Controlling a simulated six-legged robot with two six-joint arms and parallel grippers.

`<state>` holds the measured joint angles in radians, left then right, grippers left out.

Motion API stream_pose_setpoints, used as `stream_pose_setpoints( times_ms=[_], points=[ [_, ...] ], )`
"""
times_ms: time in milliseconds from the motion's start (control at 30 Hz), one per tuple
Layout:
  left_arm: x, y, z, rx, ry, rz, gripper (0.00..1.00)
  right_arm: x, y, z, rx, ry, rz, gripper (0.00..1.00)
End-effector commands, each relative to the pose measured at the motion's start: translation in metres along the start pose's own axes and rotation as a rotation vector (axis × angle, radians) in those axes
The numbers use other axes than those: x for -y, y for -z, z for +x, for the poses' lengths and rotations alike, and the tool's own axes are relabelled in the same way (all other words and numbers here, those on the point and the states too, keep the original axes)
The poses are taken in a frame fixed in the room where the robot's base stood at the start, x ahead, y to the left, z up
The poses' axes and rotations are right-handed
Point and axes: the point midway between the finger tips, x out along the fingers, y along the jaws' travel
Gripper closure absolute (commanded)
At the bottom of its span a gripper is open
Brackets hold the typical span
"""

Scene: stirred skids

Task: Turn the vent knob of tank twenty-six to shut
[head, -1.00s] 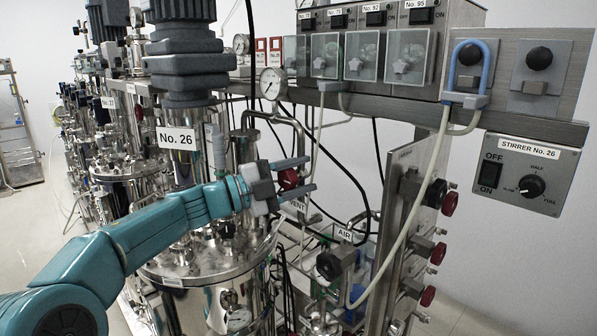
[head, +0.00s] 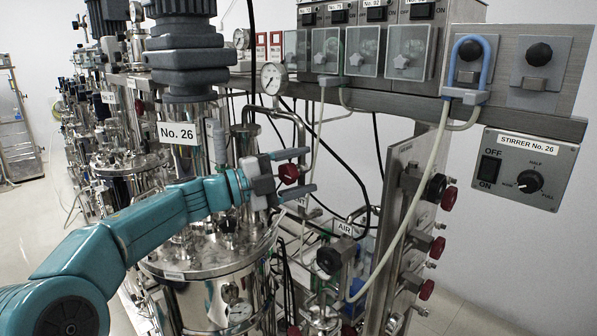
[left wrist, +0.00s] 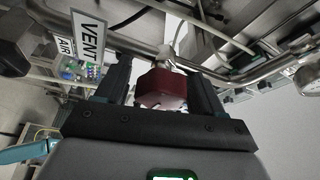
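The tank marked No. 26 (head: 177,133) stands left of centre in the head view, with a steel lid and body. Its red vent knob (head: 289,173) sits beside the VENT label, which reads clearly in the left wrist view (left wrist: 89,42). My left gripper (head: 312,169) is open, with one finger above the knob and one below. In the left wrist view the red knob (left wrist: 161,88) lies between the two fingers, with a narrow gap at the sides. Whether the knob is open or shut I cannot tell. My right gripper is not in view.
The AIR valve knob (head: 329,262) is below and right of my gripper. A panel with several red knobs (head: 437,247) stands further right. A pale hose (head: 408,215) and black cables hang nearby. The stirrer box No. 26 (head: 527,172) is at the far right.

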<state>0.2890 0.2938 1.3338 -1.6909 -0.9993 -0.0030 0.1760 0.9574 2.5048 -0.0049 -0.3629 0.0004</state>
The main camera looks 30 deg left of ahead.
Motion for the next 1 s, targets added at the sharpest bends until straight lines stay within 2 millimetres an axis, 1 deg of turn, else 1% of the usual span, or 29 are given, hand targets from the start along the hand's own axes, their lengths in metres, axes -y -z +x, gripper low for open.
stream_pose_setpoints(
  times_ms=[67,167,267,367,500,600,700,833,900,1000],
  points=[
    [0.000,0.000,-0.001,0.001,0.001,0.000,0.32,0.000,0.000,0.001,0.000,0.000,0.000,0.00],
    [-0.001,-0.001,-0.009,0.002,0.001,0.000,0.32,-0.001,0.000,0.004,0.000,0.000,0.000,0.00],
    [-0.002,-0.002,-0.026,0.004,0.002,0.001,0.32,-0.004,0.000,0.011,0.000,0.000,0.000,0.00],
    [-0.003,-0.002,-0.052,0.007,0.003,0.002,0.32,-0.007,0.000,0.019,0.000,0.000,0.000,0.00],
    [-0.004,-0.002,-0.091,0.007,0.001,0.003,0.32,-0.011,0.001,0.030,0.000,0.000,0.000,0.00],
    [-0.003,-0.001,-0.116,0.007,0.001,0.002,0.32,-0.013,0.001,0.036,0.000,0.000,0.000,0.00],
    [-0.002,-0.001,-0.137,0.005,0.001,0.003,0.32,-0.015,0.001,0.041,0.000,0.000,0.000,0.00],
    [-0.001,0.000,-0.155,0.002,0.001,0.001,0.32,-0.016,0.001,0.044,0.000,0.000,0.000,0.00],
    [-0.001,0.000,-0.161,0.002,0.001,0.001,0.32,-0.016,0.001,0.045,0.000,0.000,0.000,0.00],
    [0.000,0.001,-0.164,0.000,0.000,0.001,0.32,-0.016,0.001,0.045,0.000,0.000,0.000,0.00]
  ],
)
